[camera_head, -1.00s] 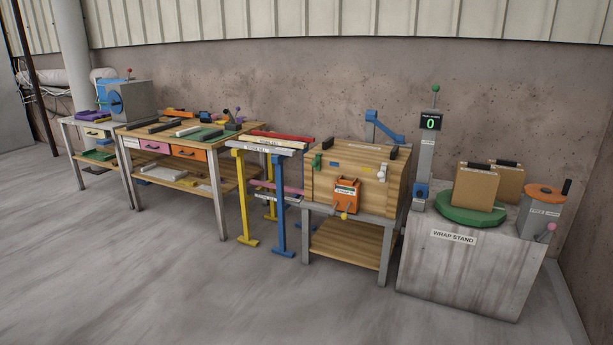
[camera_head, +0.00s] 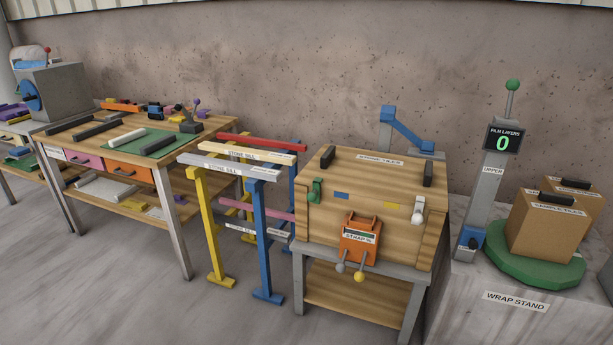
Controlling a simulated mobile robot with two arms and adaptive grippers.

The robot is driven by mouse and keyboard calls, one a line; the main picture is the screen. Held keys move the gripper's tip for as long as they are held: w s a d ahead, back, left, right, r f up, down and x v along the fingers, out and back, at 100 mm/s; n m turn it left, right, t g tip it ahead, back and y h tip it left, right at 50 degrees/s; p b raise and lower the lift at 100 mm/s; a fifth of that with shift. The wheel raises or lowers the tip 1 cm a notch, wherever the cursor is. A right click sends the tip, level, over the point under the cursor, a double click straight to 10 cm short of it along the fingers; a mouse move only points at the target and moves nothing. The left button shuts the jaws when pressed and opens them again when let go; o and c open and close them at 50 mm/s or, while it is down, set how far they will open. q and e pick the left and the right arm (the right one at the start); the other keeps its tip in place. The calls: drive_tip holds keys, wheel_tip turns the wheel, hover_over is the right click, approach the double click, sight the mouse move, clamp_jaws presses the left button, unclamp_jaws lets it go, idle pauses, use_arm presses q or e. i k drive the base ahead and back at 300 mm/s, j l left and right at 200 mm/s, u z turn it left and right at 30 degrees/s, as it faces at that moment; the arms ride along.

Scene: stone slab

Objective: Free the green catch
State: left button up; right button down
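The green catch (camera_head: 315,190) is a small green piece on the upper left of the front of a wooden crate (camera_head: 336,222). A white catch (camera_head: 418,211) sits at the upper right of the same front. An orange strap unit (camera_head: 360,242) with a grey knob and a yellow knob hangs on the front between them. The crate stands on a grey-framed table (camera_head: 297,265). Whether the green catch is fastened is too small to tell. Neither of my grippers shows in the head view.
Trestles with stone sills (camera_head: 238,168) stand left of the crate. A workbench (camera_head: 95,128) with drawers is further left. A wrap stand (camera_head: 480,308) with a green turntable (camera_head: 490,262) and boxes is to the right. Open floor (camera_head: 130,305) lies in front.

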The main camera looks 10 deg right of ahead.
sight(313, 197)
drive_tip(key=i+l+u, duration=0.2)
drive_tip(key=i, duration=0.15)
drive_tip(key=i+u, duration=0.2)
drive_tip(key=i, duration=0.2)
drive_tip(key=i+l+u, duration=0.2)
drive_tip(key=i, duration=0.15)
